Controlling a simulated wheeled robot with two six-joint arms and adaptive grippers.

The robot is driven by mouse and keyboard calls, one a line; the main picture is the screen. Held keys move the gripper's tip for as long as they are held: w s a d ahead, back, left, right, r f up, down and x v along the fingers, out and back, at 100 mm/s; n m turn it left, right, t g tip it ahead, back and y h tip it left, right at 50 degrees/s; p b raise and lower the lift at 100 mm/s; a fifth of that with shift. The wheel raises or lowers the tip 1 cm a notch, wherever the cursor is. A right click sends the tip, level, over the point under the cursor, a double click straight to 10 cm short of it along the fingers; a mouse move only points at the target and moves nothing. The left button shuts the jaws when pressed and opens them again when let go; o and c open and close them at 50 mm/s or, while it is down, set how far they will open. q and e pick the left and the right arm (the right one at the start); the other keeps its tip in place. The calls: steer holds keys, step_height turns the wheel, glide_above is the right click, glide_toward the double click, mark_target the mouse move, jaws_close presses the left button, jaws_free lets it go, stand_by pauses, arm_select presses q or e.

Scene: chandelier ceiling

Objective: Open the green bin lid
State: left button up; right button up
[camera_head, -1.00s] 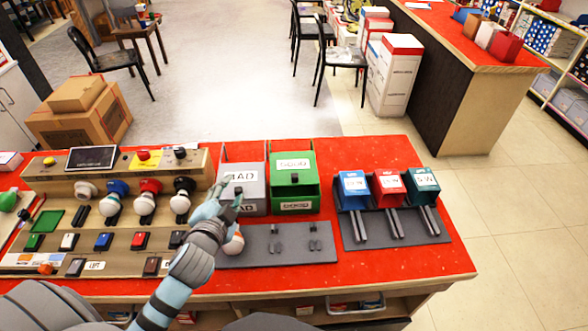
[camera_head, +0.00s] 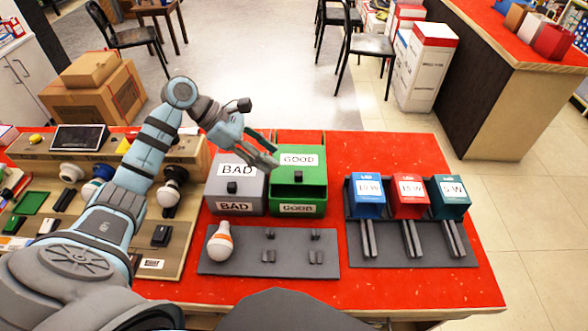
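The green bin (camera_head: 315,193) stands on the red table near the middle, with GOOD labels on its top and front. My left gripper (camera_head: 276,159) reaches in from the left, over the gap between the grey BAD bin (camera_head: 236,197) and the green bin. Its fingers look apart with nothing between them, close to the green bin's upper left edge; I cannot tell whether they touch it. My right gripper is out of view.
Blue, red and teal boxes (camera_head: 409,197) stand on the right with dark rails. A button console (camera_head: 150,255) is at left, partly behind my arm.

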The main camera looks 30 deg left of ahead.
mark_target(297, 173)
arm_select(q)
steer(key=x, duration=0.8)
steer(key=shift+w, duration=0.4)
steer(key=shift+d+f, duration=0.2)
steer(key=shift+f, duration=0.05)
steer(key=shift+d+f, duration=0.15)
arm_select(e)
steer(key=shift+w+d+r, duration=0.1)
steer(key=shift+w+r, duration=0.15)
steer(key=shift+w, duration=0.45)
arm_select(q)
steer(key=shift+c, duration=0.2)
